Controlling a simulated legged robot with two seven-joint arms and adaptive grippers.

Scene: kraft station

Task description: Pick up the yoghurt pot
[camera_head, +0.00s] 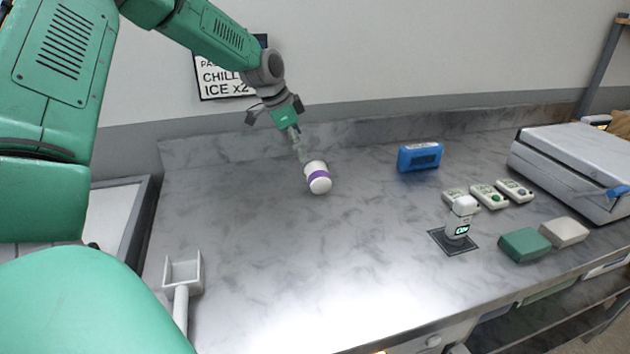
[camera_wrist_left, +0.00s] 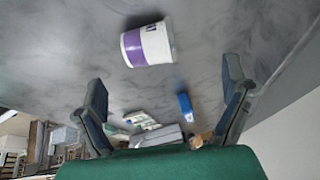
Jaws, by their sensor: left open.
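The yoghurt pot (camera_head: 318,181) is white with a purple band and stands on the grey marbled worktop (camera_head: 250,240), left of its middle. My left gripper (camera_head: 299,146) is just up and left of the pot in the head view, pointing down towards it. In the left wrist view the pot (camera_wrist_left: 150,46) shows beyond the fingertips, near the top middle. The two fingers of my left gripper (camera_wrist_left: 165,78) are spread wide with nothing between them. My right gripper is not in view.
A blue box (camera_head: 419,157) stands right of the pot. Several small pale devices (camera_head: 489,196), a white scanner-like device (camera_head: 459,220) on a dark pad, green (camera_head: 524,244) and beige blocks, and a large grey case (camera_head: 575,165) lie further right. A white scoop (camera_head: 183,272) lies front left.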

